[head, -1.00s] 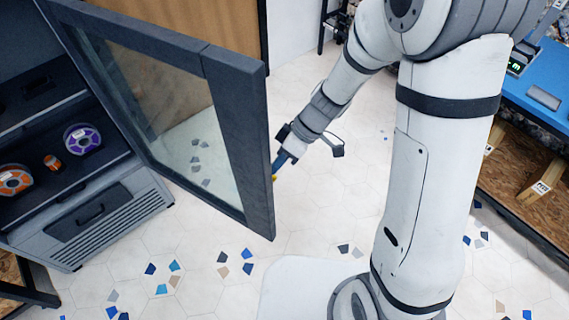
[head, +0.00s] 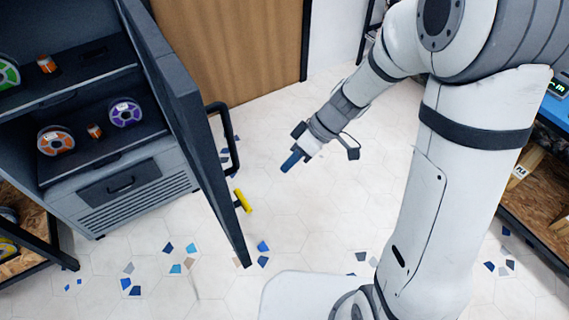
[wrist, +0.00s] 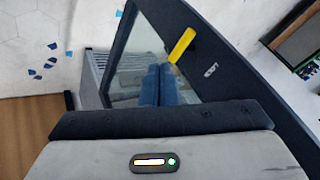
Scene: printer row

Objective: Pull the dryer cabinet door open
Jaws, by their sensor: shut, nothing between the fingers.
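The dark-framed dryer cabinet door (head: 205,150) stands swung wide open, seen nearly edge-on in the head view. The wrist view shows its frame (wrist: 215,50) and glass pane. A black bar handle (head: 232,140) and a yellow latch lever (head: 243,200) stick out from its outer face. The lever also shows in the wrist view (wrist: 182,45). The cabinet (head: 118,190) is open at the left, with spools on its shelves. My gripper (head: 291,160) is shut and empty, to the right of the handle and apart from the door. Its blue fingers (wrist: 158,85) lie together in the wrist view.
Inside the cabinet are a purple spool (head: 125,113) and an orange spool (head: 55,141). A wooden door (head: 230,45) is behind. A blue-topped bench (head: 556,112) stands at the right. The tiled floor between door and bench is clear, apart from my base.

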